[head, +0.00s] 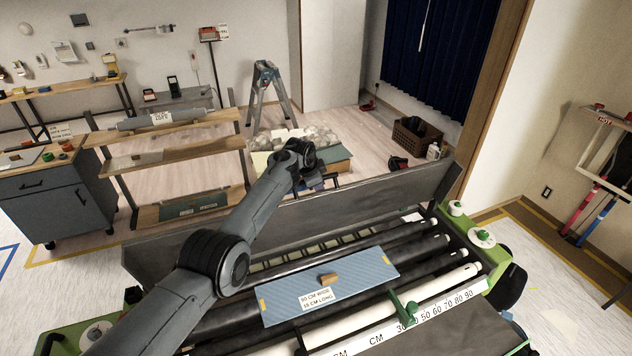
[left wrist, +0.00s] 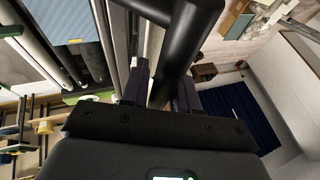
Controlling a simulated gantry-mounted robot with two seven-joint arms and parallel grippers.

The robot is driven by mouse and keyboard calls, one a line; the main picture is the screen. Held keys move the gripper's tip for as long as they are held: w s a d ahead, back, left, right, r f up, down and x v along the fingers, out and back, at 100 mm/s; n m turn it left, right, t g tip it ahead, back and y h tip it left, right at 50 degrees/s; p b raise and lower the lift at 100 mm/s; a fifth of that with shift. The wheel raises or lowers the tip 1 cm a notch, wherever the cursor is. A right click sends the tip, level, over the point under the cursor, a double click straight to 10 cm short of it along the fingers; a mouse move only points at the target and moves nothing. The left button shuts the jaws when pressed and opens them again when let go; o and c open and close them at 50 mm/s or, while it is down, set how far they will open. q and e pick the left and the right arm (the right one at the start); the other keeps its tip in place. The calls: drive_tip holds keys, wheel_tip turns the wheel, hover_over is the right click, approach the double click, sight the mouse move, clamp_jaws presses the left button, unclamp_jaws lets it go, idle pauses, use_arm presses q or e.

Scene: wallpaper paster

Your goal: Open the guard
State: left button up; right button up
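The guard (head: 385,197) is a long dark grey panel along the far side of the green-ended pasting machine. It stands raised and leans back, leaving the rollers (head: 415,252) uncovered. My left arm reaches over the machine from the lower left. Its gripper (head: 331,183) is at the guard's far side, small and partly hidden in the head view. In the left wrist view, the fingers of the left gripper (left wrist: 165,92) sit on both sides of a thick black bent bar (left wrist: 180,45), which looks like the guard's handle. My right gripper is not in view.
A blue sheet (head: 350,280) with a label and a wooden block (head: 328,279) lies over the rollers. A white ruler (head: 440,308) and green clamp (head: 405,308) are at the front. Behind stand a stepladder (head: 266,85) and a brown crate (head: 415,138). Shelves stand left.

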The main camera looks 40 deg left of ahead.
use_arm(q)
drive_tip(key=shift+r, duration=0.15)
drive_tip(key=shift+v, duration=0.75)
drive_tip(key=v, duration=0.9)
drive_tip(key=shift+b, duration=0.45)
